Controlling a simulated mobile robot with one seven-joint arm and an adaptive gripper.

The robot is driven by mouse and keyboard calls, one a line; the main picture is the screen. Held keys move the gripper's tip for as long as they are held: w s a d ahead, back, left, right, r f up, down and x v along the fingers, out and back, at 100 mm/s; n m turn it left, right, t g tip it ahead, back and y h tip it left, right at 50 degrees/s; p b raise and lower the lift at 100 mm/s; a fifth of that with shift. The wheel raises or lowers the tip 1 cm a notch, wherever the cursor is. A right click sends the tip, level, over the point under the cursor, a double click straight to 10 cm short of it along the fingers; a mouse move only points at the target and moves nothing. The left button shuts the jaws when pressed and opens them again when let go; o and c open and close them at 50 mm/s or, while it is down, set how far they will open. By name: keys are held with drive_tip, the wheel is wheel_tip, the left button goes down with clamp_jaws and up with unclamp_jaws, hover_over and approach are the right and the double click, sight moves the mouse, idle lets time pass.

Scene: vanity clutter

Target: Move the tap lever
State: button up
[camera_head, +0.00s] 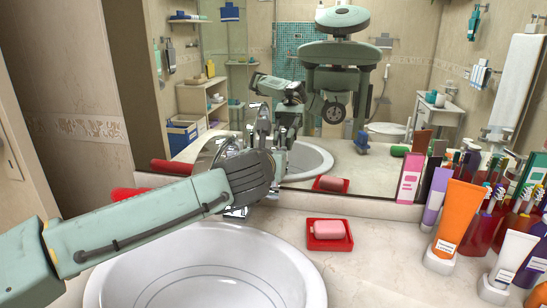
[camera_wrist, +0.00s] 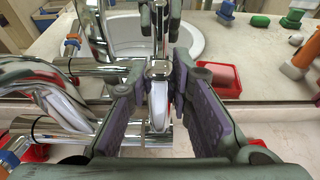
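The chrome tap (camera_head: 233,160) stands behind the basin, partly hidden by my gripper (camera_head: 262,142). In the wrist view, the tap lever (camera_wrist: 159,105) is a narrow chrome bar between the two purple-padded fingers of my gripper (camera_wrist: 161,80). The fingers are apart, one on each side of the lever. The right finger looks close to the lever; I cannot tell whether it touches. The chrome tap body (camera_wrist: 60,132) lies to the left and below in the wrist view.
A white basin (camera_head: 200,280) lies below my arm. A red dish (camera_head: 330,243) with pink soap (camera_head: 329,229) sits right of the tap. An orange tube (camera_head: 459,220) and several bottles crowd the right. The mirror (camera_head: 400,180) stands close behind the tap.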

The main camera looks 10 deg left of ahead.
drive_tip(key=o, duration=0.4)
drive_tip(key=shift+o, duration=0.2)
drive_tip(key=v, duration=1.2)
